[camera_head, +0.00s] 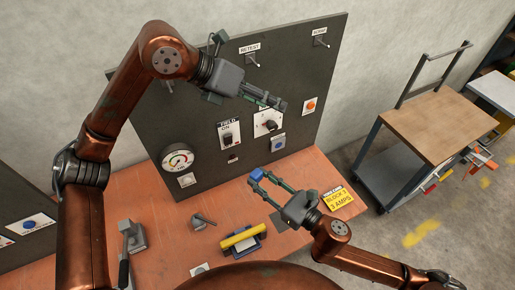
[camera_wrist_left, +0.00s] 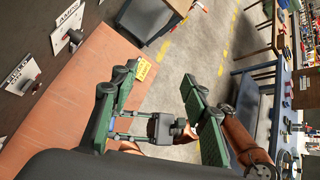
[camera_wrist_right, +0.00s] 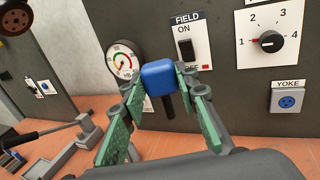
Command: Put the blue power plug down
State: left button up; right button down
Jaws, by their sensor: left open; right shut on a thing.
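The blue power plug (camera_head: 256,174) is between the fingertips of my right gripper (camera_head: 263,180), above the red-brown bench (camera_head: 165,228) and in front of the dark panel. In the right wrist view the blue plug (camera_wrist_right: 159,77) is gripped near the finger ends, with a dark stem pointing down. My right gripper is shut on it, and it is clear of the bench. My left gripper (camera_head: 270,101) is higher, in front of the upper panel. It is open and empty, its fingers spread in the left wrist view (camera_wrist_left: 160,95).
The panel (camera_head: 200,120) carries a round gauge (camera_head: 177,157), a FIELD switch (camera_head: 229,137), a rotary knob (camera_head: 268,123) and a blue YOKE socket (camera_head: 278,143). On the bench are a yellow card (camera_head: 338,198), a yellow-and-blue block (camera_head: 243,240) and a grey lever device (camera_head: 132,237). A cart (camera_head: 425,125) stands right.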

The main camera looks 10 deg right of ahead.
pick_arm(q)
notch_tip(320, 180, down, 6)
jog(key=s+d+g+y, duration=0.1)
jog(key=s+d+y, duration=0.1)
jog(key=s+y, duration=0.1)
jog(key=g+y, duration=0.1)
jog(key=y, duration=0.5)
send_near(258, 173)
jog(key=shift+m, duration=0.4)
notch_tip(258, 173, down, 11)
jog(key=shift+w+d+r, duration=0.1)
jog(key=shift+w, duration=0.1)
jog(key=shift+c, duration=0.6)
jog(key=shift+s, duration=0.1)
grip_shut()
pick_arm(e)
jog(key=c, duration=1.4)
grip_release()
jog(key=shift+c, duration=0.2)
